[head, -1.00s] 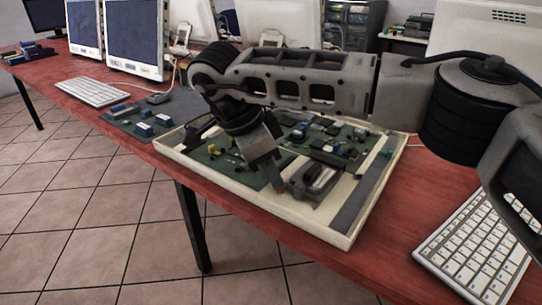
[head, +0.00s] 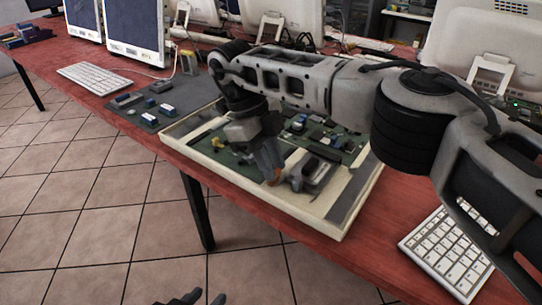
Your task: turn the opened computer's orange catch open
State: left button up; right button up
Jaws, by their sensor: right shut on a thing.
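The opened computer is a shallow cream case (head: 345,225) on the red table, with a green circuit board (head: 228,158) inside. My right arm reaches over it from the right. My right gripper (head: 271,178) points down at the case's near part and is shut on the orange catch. A bit of orange (head: 273,182) shows at its fingertips; the fingers hide the rest, so I cannot tell how far the catch is turned. A grey metal part (head: 314,171) lies just right of the fingers. My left gripper (head: 204,298) shows only its dark fingertips at the bottom edge, apart and empty, over the floor.
A dark mat (head: 150,112) with small blue parts lies left of the case. A white keyboard (head: 447,250) lies at the right, below my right arm. Another keyboard (head: 92,76) and monitors stand further back. The tiled floor in front is clear.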

pick_arm(q)
jog(key=shift+s+r, duration=0.15)
jog(key=shift+r, duration=0.2)
pick_arm(e)
jog(key=shift+m, duration=0.5)
pick_arm(q)
jog(key=shift+a, duration=0.1)
pick_arm(e)
jog(key=shift+w+d+g, duration=0.1)
jog(key=shift+g, duration=0.2)
jog(key=o, duration=1)
